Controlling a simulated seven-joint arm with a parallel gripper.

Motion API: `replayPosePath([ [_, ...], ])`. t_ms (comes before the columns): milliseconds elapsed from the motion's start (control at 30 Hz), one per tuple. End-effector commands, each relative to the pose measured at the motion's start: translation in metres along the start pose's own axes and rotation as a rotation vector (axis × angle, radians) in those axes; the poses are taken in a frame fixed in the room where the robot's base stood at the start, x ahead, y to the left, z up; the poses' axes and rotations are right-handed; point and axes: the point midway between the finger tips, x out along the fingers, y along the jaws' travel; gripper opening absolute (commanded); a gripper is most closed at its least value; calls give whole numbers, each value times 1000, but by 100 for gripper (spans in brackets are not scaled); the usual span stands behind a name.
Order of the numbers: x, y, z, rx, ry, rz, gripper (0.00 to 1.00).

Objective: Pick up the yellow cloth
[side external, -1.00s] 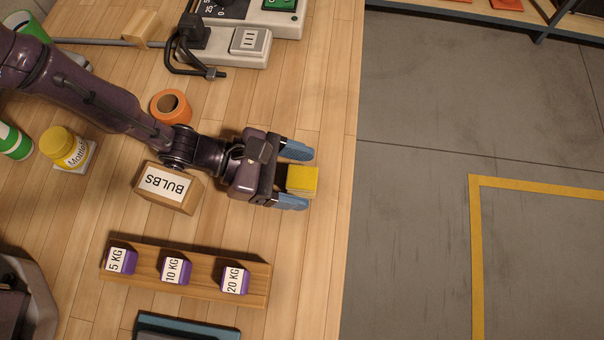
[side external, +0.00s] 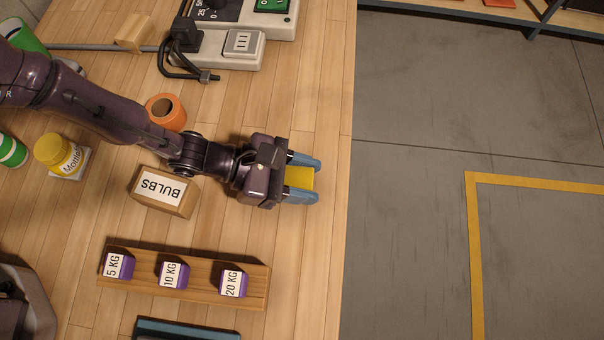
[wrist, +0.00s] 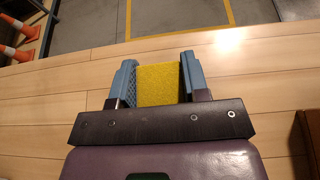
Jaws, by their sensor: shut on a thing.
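The yellow cloth (side external: 299,177) is a small folded block near the right edge of the wooden bench. My gripper (side external: 304,179) has its blue fingers on both sides of it and is shut on it. In the wrist view the cloth (wrist: 159,85) fills the space between the fingertips (wrist: 157,80). I cannot tell whether the cloth still touches the bench.
A BULBS box (side external: 163,192) stands left of my gripper. A wooden rack (side external: 185,278) with purple weights lies below. An orange roll (side external: 166,112) and a grey socket block (side external: 238,48) with a black plug are above. The bench edge (side external: 348,170) is close on the right.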

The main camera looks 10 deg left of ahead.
Motion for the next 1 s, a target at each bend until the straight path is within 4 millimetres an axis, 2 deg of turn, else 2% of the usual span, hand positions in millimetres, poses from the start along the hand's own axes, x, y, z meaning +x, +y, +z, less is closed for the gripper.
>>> replayPosePath([
  [167,-6,1,15,1,-2,1,19],
  [267,-14,1,32,2,-3,2,19],
  [533,-75,-26,68,2,-2,2,19],
  [800,-130,-58,71,1,1,2,19],
  [1000,-153,-70,73,1,0,1,19],
])
